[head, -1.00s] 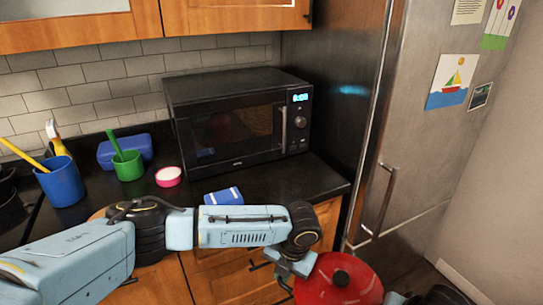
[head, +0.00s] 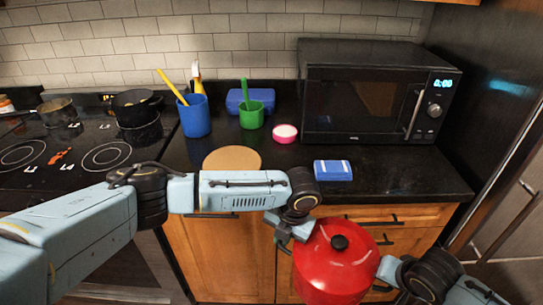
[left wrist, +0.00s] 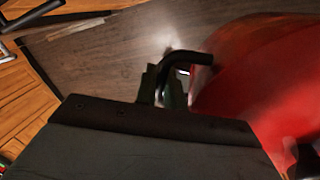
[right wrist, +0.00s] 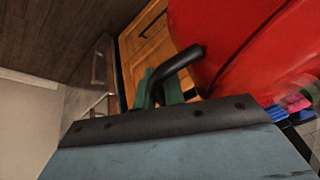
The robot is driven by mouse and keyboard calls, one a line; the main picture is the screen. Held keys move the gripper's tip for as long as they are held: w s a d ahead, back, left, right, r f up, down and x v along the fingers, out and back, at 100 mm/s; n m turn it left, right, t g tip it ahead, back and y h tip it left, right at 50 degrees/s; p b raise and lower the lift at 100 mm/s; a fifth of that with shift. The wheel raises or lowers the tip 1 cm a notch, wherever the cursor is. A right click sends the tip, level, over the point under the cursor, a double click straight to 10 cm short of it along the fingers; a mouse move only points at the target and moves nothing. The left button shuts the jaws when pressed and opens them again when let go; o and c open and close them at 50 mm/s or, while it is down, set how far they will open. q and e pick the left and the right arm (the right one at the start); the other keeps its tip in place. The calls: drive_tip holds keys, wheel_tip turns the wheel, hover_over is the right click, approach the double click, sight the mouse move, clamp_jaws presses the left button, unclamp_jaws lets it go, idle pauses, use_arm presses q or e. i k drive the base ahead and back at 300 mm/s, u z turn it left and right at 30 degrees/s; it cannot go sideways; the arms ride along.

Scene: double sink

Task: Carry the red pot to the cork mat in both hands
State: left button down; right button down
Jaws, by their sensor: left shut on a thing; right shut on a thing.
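The red pot (head: 335,265) with its red lid and black knob hangs upright between my two grippers, in front of the counter and below its top. My left gripper (head: 284,232) is shut on the pot's left side handle; the left wrist view shows the black handle (left wrist: 200,59) between the fingers. My right gripper (head: 388,268) is at the pot's right side; the right wrist view shows its fingers shut on the other black handle (right wrist: 180,62). The round cork mat (head: 232,158) lies bare on the counter, behind my left forearm, which covers little of it.
A blue box (head: 333,171) lies near the counter's front edge. The microwave (head: 375,95) is right, the stove (head: 85,150) left.

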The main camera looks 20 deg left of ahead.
sight(232, 162)
drive_tip(key=u, duration=0.85)
